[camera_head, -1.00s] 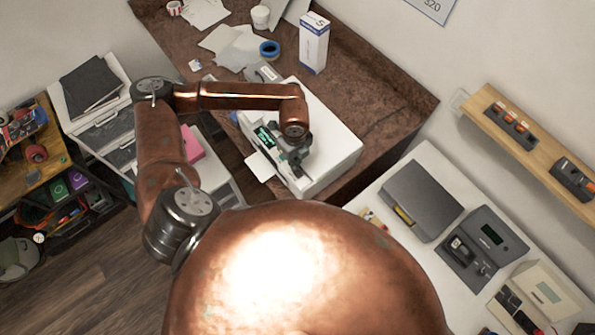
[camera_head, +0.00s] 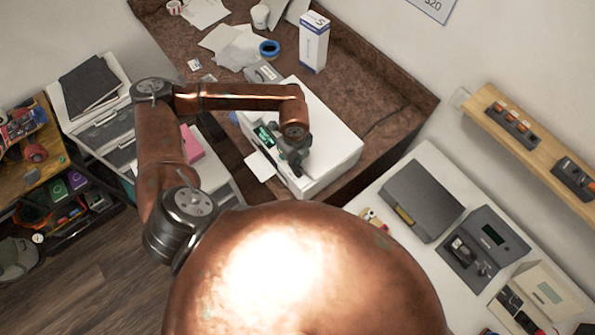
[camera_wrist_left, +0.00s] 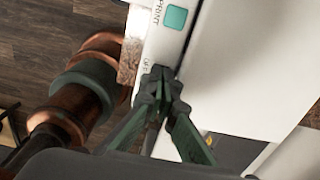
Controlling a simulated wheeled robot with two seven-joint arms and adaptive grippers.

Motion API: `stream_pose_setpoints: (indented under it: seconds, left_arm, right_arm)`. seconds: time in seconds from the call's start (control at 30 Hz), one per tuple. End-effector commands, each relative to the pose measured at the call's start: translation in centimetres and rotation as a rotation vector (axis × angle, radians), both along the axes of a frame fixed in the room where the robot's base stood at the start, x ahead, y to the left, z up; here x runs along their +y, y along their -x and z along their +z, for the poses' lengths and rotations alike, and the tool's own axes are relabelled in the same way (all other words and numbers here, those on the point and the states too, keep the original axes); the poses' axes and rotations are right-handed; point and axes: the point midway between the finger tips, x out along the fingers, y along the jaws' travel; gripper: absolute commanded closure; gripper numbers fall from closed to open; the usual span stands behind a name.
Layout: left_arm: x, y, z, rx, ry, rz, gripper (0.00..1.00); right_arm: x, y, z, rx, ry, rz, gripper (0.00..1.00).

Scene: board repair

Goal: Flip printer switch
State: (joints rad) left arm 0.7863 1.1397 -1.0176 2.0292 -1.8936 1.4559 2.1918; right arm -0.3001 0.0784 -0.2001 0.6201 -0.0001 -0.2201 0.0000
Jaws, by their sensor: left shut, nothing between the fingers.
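The white printer (camera_head: 335,150) stands on the brown counter, with a green display on its front and a sheet of paper at its front edge. In the left wrist view its white front panel (camera_wrist_left: 235,75) shows a teal square button beside the word PRINT, and lettering that looks like OFF. My left gripper (camera_head: 297,168) is over the printer's front edge. In the wrist view its fingertips (camera_wrist_left: 160,75) are together, with nothing between them, at the panel close to the lettering. The switch itself is hidden behind the fingertips. My right gripper is out of view.
A white table (camera_head: 405,175) with grey devices is at right. A cabinet with pink sheets stands at left.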

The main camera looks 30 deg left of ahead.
Motion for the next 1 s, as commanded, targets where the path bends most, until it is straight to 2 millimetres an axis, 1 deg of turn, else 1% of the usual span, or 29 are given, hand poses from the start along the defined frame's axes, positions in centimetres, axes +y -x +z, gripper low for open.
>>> stream_pose_setpoints:
  seconds: [1.0]
  left_arm:
    - [0.0, 0.0, -1.5, 0.000, 0.000, 0.000, 1.00]
  right_arm:
    - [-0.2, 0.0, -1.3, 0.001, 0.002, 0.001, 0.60]
